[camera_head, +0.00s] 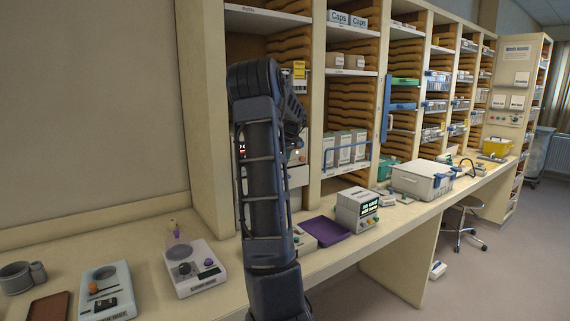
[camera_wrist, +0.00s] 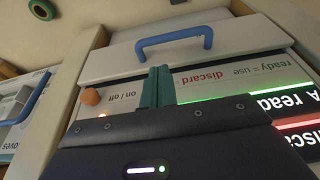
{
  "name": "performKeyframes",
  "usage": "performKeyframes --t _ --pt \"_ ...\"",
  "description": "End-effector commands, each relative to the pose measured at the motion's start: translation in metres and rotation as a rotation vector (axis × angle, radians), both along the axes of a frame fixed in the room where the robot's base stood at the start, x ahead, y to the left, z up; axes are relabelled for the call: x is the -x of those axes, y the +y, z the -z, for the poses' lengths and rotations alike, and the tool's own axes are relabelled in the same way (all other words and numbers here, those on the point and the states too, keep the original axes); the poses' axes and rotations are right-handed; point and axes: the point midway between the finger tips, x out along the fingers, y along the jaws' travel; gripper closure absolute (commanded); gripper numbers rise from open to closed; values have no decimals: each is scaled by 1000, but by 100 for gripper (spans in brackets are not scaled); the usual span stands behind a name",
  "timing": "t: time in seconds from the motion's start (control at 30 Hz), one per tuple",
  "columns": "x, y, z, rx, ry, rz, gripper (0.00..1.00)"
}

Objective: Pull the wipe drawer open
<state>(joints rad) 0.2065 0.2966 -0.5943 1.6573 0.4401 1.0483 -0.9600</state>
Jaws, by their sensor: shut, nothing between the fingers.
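In the wrist view, my gripper (camera_wrist: 156,72) has its two teal fingers shut together with nothing between them. A blue bar handle (camera_wrist: 174,42) on a pale drawer front (camera_wrist: 108,64) lies just beyond the fingertips, apart from them in the picture. I see no wipe label on this front, so I cannot tell whether it is the wipe drawer. A second blue handle (camera_wrist: 36,98) is on a white front at the left, with an inverted label ending in "oves". In the head view my arm hides the gripper and most of the place it reaches into.
A lit panel (camera_wrist: 215,82) with inverted "discard" and "on / off" text lies close to the fingers, with an orange knob (camera_wrist: 90,96). In the head view, a counter (camera_head: 345,252) carries a purple tray (camera_head: 322,231) and several devices. Tall shelf dividers (camera_head: 318,90) flank my arm.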

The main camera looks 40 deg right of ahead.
Motion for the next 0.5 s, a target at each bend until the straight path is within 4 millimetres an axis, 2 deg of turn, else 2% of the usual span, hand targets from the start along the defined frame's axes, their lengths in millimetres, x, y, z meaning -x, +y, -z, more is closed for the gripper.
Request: performKeyframes --t 0.3,0.5 --pt "-16 1 51 -1 3 1 100" --pt "-23 1 71 0 1 1 100"
